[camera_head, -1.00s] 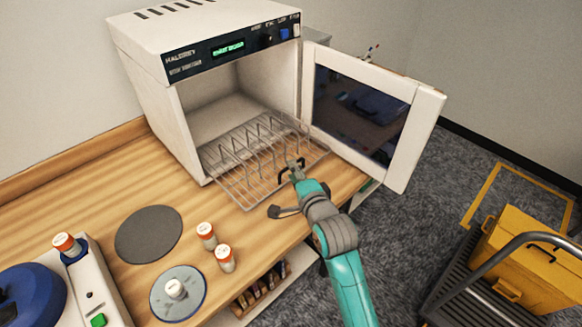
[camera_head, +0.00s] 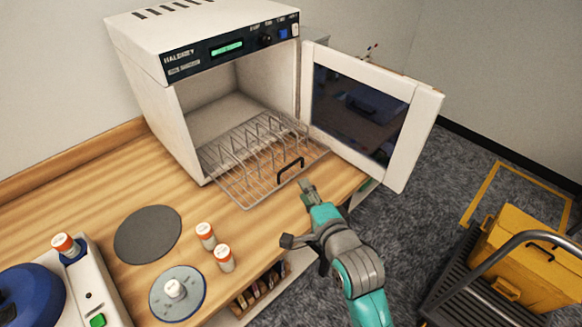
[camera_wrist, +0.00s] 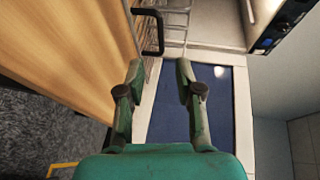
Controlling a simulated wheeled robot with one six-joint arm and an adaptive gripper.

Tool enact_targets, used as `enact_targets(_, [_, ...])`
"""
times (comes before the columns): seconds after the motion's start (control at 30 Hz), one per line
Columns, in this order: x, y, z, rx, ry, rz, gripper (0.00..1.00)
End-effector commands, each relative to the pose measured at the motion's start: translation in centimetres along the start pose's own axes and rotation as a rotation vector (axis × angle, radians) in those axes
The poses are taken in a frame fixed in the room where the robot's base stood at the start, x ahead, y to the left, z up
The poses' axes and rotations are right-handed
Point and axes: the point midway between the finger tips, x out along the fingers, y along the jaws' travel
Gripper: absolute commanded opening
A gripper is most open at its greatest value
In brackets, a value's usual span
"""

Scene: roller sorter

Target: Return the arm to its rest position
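My gripper (camera_head: 306,187) is at the front edge of the wooden bench, just in front of the pulled-out wire rack. In the wrist view, the two fingers of my gripper (camera_wrist: 160,72) are apart with nothing between them. The black handle (camera_head: 290,170) of the rack is free of the fingers, and it also shows in the wrist view (camera_wrist: 158,32), ahead of the fingertips. The wire rack (camera_head: 240,192) sticks out of the white oven's open chamber, with no items seen on it.
The white oven (camera_head: 150,60) stands on the bench with its door (camera_head: 412,140) swung open, to the right of my gripper. Orange-capped vials (camera_head: 224,258), a grey disc (camera_head: 148,235) and a blue-lidded device (camera_head: 32,300) are at left. A cart with a yellow case (camera_head: 525,262) stands at right.

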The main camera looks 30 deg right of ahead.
Motion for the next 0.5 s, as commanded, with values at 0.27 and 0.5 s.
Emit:
enact_targets(0.27, [-0.6,0.9,0.2,-0.028,-0.002,0.005,0.35])
enact_targets(0.5, [-5.2,5.9,1.3,-0.256,-0.015,0.022,0.35])
